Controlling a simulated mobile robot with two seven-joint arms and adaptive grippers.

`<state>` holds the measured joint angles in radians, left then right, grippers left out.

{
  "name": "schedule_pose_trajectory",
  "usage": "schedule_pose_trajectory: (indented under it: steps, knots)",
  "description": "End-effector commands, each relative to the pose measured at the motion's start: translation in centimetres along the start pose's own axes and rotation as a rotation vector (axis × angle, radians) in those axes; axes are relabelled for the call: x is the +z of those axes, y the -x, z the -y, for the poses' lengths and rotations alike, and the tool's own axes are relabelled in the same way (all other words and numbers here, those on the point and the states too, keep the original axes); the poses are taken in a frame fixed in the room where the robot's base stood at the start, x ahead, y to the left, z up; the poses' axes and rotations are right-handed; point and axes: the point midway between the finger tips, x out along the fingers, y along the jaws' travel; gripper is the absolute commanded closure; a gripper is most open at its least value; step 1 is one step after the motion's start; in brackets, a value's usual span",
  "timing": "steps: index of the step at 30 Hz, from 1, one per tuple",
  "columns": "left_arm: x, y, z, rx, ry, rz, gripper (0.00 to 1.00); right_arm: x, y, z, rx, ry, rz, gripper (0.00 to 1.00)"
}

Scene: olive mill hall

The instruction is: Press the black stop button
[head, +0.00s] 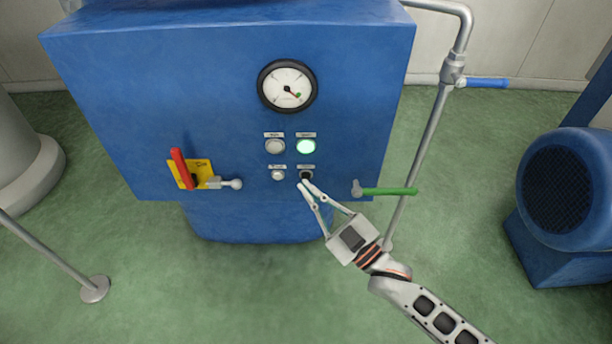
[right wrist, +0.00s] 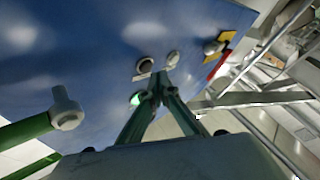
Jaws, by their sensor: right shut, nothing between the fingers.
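The black stop button (head: 306,174) is at the lower right of a group of small round controls on the front of a blue machine cabinet (head: 230,80). In the right wrist view the dark button (right wrist: 145,66) shows just above and left of the fingertips. My right gripper (head: 304,186) is shut and empty, its tips just below the button in the head view. It also shows in the right wrist view (right wrist: 158,82). Whether the tips touch the panel, I cannot tell. My left gripper is not in view.
A green-handled valve (head: 388,191) sticks out right. A red lever (head: 182,168) on a yellow plate is left. A gauge (head: 287,87) is higher.

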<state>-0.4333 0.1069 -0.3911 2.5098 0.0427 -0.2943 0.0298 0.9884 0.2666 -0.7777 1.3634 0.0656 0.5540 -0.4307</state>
Motion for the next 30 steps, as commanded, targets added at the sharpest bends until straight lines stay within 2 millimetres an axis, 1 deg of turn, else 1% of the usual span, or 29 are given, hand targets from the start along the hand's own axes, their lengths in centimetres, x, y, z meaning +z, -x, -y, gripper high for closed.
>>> schedule_pose_trajectory:
  steps: [12, 30]
  knots:
    - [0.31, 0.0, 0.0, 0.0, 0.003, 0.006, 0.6, 0.45, -0.6, -0.45, 0.0, 0.0, 0.0, 1.0]
    - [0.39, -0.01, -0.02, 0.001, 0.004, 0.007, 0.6, 0.58, -0.76, -0.55, 0.0, 0.0, 0.0, 1.0]
